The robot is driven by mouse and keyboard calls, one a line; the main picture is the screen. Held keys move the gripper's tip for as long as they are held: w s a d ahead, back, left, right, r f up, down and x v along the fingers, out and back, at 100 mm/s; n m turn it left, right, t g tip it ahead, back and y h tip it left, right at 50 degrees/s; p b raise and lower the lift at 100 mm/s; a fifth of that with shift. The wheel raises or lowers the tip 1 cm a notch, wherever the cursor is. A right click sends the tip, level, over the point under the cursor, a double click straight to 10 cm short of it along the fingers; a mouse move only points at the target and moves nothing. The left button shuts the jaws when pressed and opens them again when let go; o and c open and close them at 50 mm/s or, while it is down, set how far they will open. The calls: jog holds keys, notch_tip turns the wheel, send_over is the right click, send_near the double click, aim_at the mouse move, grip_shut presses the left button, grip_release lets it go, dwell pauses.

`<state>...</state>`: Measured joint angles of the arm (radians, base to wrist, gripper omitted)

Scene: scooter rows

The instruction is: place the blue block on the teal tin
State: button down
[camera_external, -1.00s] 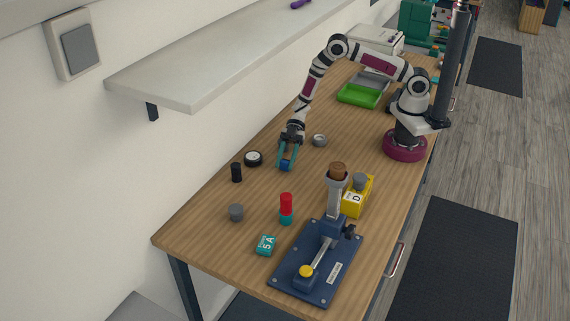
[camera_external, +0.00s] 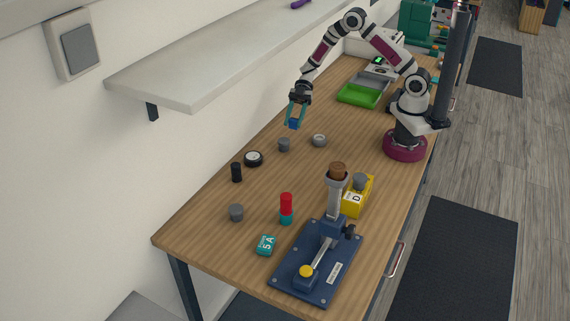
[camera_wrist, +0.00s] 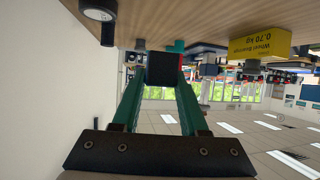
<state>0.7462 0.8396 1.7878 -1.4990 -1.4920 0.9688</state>
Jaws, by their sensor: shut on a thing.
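My gripper (camera_external: 296,112) is shut on the blue block (camera_external: 294,124) and holds it in the air above the table. In the wrist view the block (camera_wrist: 162,67) looks almost black between the green fingertips. The teal tin (camera_external: 286,219) stands upright on the table, nearer the camera than my gripper. A red cylinder (camera_external: 286,203) sits on top of it. In the wrist view a bit of teal (camera_wrist: 178,46), apparently the tin, shows behind the block, which hides much of it.
Grey cylinders (camera_external: 284,144) (camera_external: 236,212), a black cylinder (camera_external: 236,172), a round dial (camera_external: 254,158) and a teal 5A block (camera_external: 265,245) stand around. A blue-based lever press (camera_external: 318,262) and a yellow box (camera_external: 356,197) are at the right. A wall shelf (camera_external: 220,65) overhangs the left.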

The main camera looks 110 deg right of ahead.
jog(key=shift+s+d+r, duration=0.25)
jog(key=shift+d+r, duration=0.05)
jog(key=shift+d, duration=0.1)
jog(key=w+a+r+m+t+h, duration=0.1)
jog(key=w+a+r+m+t, duration=0.15)
jog(key=w, duration=0.55)
jog(key=w+a+r+m+t+h, duration=0.1)
jog(key=w+a+r+h, duration=0.2)
jog(key=w, duration=0.6)
jog(key=m+t+h, duration=0.2)
jog(key=m+h, duration=0.3)
jog(key=m, duration=0.1)
send_over(266, 242)
jog(key=f, duration=0.9)
jog(key=shift+d+f, duration=0.25)
jog(key=f, duration=0.4)
jog(key=shift+a, duration=0.2)
jog(key=shift+f, duration=0.1)
jog(key=shift+f, duration=0.1)
